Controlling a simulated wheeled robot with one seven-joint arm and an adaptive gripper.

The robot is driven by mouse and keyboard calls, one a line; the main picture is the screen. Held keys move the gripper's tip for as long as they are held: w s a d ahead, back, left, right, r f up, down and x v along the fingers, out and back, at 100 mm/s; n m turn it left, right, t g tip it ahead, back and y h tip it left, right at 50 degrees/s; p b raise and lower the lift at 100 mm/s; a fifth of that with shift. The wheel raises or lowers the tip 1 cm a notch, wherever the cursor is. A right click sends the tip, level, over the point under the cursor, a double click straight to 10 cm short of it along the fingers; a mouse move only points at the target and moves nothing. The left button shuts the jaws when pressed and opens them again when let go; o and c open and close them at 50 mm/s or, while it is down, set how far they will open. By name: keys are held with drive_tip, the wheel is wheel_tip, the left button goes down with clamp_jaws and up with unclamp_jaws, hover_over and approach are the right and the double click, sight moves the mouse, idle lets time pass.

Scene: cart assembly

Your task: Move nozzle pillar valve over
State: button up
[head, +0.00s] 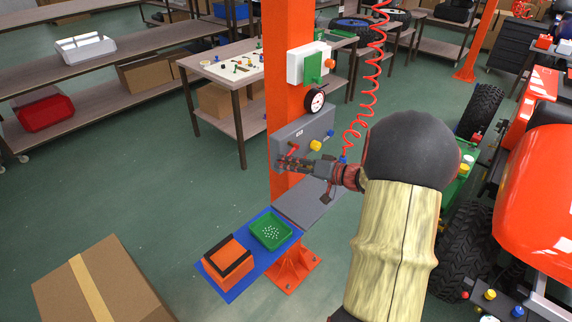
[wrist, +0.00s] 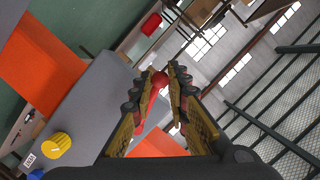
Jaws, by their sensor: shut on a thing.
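The orange pillar (head: 290,60) carries a grey box (head: 318,128) with a red lever valve (head: 293,147) on its lower left front. My gripper (head: 283,163) reaches in from the right at this lever. In the wrist view my gripper (wrist: 167,76) has its fingers close around the red round knob (wrist: 159,80) of the lever, near the fingertips. The red lever arm (wrist: 141,124) runs down beside the left finger. The fingers partly hide the lever, and its base on the box is hard to make out in the head view.
A yellow knob (head: 315,145) sits on the box right of the lever; a gauge (head: 315,100) is above. A coiled red hose (head: 372,70) hangs beside my arm. Below are a grey shelf (head: 300,205), a green tray (head: 270,231) and an orange box (head: 227,260). A red tractor stands right.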

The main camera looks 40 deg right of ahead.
drive_tip(key=shift+d, duration=0.1)
drive_tip(key=shift+d+f+b, duration=0.25)
drive_tip(key=shift+f+b, duration=0.25)
drive_tip(key=shift+b, duration=0.15)
drive_tip(key=shift+d+f+b, duration=0.2)
drive_tip(key=shift+f+b, duration=0.3)
drive_tip(key=shift+b, duration=0.15)
drive_tip(key=shift+f, duration=0.1)
drive_tip(key=shift+d+f+b, duration=0.7)
drive_tip(key=shift+d+b, duration=0.05)
drive_tip(key=shift+b, duration=0.4)
